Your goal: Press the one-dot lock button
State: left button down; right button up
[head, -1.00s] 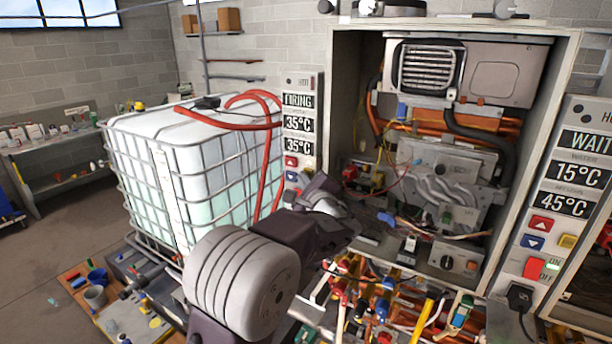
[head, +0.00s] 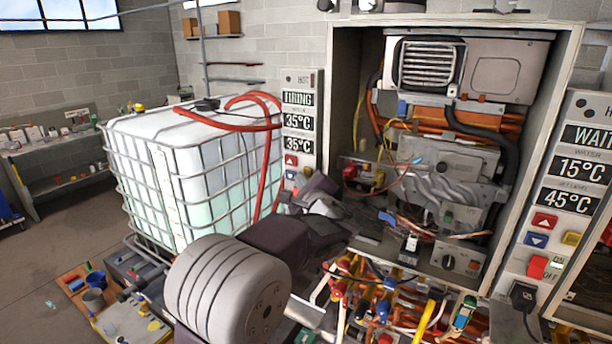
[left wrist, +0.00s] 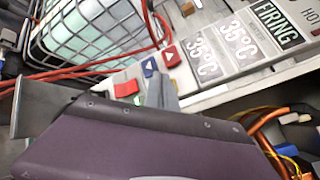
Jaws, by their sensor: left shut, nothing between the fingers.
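The left heater's narrow control panel (head: 299,112) carries one dot beside HOT and reads FIRING, 35°C, 35°C. It also shows tilted in the left wrist view (left wrist: 205,85), with a red arrow button (left wrist: 171,56), a blue arrow button (left wrist: 149,66) and a red switch (left wrist: 125,88). My left gripper (head: 308,186) is shut and empty, in front of the panel's lower part. Its grey finger (left wrist: 163,92) overlaps the panel near the blue button; contact cannot be told. My right gripper is out of view.
The right panel (head: 578,170) has two dots, WAIT, 15°C, 45°C and a yellow button (head: 571,238). An open heater cabinet (head: 568,50) stands between the panels, with pipes and valves below. A caged white tank (head: 185,160) with red hoses stands to the left.

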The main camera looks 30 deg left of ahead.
pick_arm(q)
jog(key=s+b, duration=0.1)
jog(key=s, duration=0.2)
jog(key=s+b, duration=0.1)
jog(key=s, duration=0.1)
jog(key=shift+s+a+b, duration=0.2)
jog(key=shift+s+b, duration=0.2)
jog(key=shift+w, duration=0.1)
